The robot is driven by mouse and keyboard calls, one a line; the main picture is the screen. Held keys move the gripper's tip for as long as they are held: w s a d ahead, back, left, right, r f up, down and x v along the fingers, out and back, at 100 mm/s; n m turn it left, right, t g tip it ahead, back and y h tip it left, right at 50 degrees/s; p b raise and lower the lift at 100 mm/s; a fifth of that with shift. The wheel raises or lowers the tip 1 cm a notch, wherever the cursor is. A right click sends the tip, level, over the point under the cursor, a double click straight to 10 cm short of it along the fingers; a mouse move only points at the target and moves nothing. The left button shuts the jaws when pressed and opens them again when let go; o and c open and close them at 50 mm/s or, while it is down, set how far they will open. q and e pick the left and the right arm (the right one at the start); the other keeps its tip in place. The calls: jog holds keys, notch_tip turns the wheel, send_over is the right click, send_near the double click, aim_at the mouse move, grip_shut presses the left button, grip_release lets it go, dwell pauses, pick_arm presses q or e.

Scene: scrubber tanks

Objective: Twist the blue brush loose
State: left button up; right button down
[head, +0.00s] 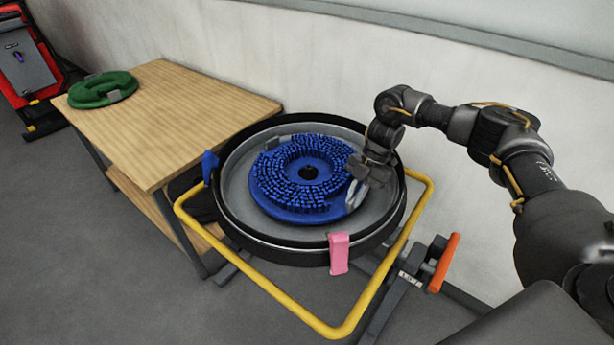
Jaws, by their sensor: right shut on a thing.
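The blue brush (277,205) is a round disc with bristles facing up and a dark hole in its middle. It sits inside a round grey tank or deck (234,178) with a black outer rim. My right gripper (354,197) reaches in from the right and is shut on the right edge of the blue brush. The part of the brush edge between the fingers is partly hidden by the gripper. My left gripper is not in view.
A yellow tube frame (285,299) surrounds the deck. A pink tab (339,253) and a blue tab (209,167) sit on its rim. An orange-ended pedal or handle (444,262) stands at right. A wooden table (175,122) at left holds a green disc (103,89). The wall is close behind.

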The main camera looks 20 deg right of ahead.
jog(key=shift+w+d+n+b, duration=0.25)
jog(key=shift+d+n+b, duration=0.1)
jog(key=shift+d, duration=0.15)
jog(key=c, duration=1.4)
grip_release()
jog(key=shift+o, duration=0.2)
jog(key=shift+s+d+f, duration=0.1)
jog(key=shift+f, duration=0.05)
jog(key=p+v, duration=0.1)
jog(key=v, duration=1)
jog(key=shift+w, duration=0.25)
